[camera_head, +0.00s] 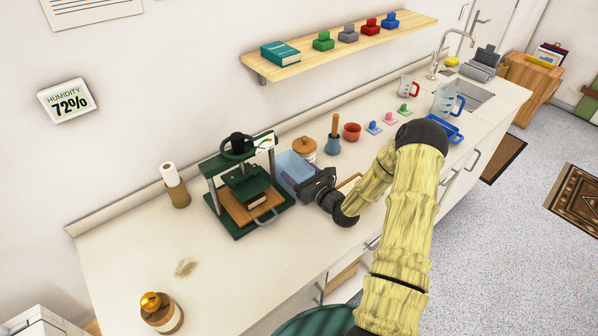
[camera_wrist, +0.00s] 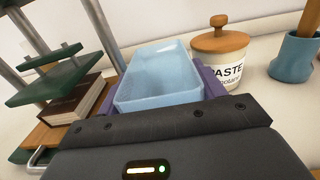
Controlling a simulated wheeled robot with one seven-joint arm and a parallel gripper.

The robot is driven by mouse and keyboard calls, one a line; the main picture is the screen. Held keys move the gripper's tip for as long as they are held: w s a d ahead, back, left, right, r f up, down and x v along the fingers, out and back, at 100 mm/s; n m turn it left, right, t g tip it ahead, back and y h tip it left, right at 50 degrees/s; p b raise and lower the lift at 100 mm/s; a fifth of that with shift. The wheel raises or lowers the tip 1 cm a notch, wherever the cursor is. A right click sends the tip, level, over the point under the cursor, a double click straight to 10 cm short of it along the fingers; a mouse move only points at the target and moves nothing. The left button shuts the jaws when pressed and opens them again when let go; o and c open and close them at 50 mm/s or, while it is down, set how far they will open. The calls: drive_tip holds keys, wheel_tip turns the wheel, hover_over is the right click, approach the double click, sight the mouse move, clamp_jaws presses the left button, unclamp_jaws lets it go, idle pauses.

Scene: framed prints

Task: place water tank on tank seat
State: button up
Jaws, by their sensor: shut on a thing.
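The water tank, a pale blue, translucent open-topped box (camera_wrist: 160,78), is in front of my gripper in the wrist view. In the head view the tank (camera_head: 296,167) is right of the green press. My gripper (camera_head: 313,183) is shut on the tank. Purple parts show on both sides of the tank in the wrist view; I cannot tell whether they are fingers or a support. The tank's underside is hidden, so I cannot tell whether it touches anything below. I cannot make out the tank seat for certain.
The green press (camera_head: 245,190) with a book in it stands close left of the tank. A paste jar (camera_wrist: 219,52) and a blue-grey pot (camera_wrist: 295,57) stand to its right. The counter (camera_head: 130,245) is mostly clear at front left. A wooden shelf (camera_head: 345,46) hangs above.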

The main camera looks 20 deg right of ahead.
drive_tip(key=shift+f, duration=0.2)
drive_tip(key=shift+f, duration=0.15)
drive_tip(key=o, duration=1.1)
drive_tip(key=shift+c, duration=0.2)
drive_tip(key=shift+a, duration=0.1)
drive_tip(key=shift+s, duration=0.3)
drive_tip(key=b+v, duration=0.2)
drive_tip(key=v, duration=0.9)
drive_tip(key=shift+s+d+b, duration=0.15)
drive_tip(key=shift+d+b, duration=0.05)
drive_tip(key=shift+b, duration=0.1)
